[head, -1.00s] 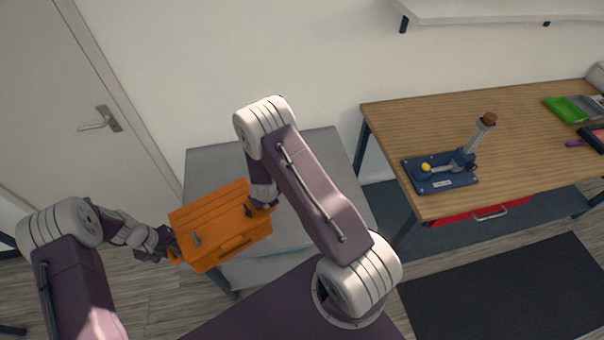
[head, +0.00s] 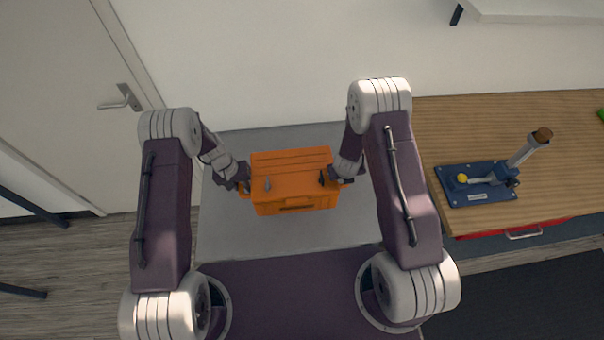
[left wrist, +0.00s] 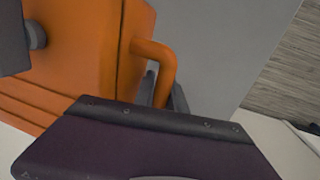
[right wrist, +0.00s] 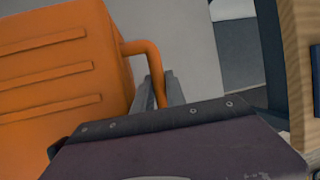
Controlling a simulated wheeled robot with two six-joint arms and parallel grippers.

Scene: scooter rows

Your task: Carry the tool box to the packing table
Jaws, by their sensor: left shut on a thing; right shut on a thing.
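The orange tool box (head: 292,200) is in the middle of the head view, with its long side across. My left gripper (head: 243,187) is shut on the handle at its left end; the left wrist view shows this orange handle (left wrist: 163,60) between the fingers. My right gripper (head: 340,181) is shut on the handle at its right end, also seen as an orange handle (right wrist: 150,58) in the right wrist view. The box appears over a grey table top (head: 300,238); I cannot tell whether it touches it.
A wood-topped table (head: 470,125) stands to the right, with a blue-based fixture (head: 475,190) near its left edge and a red drawer (head: 510,231) below. A door (head: 60,90) and wall are behind. A dark mat (head: 530,295) lies at the lower right.

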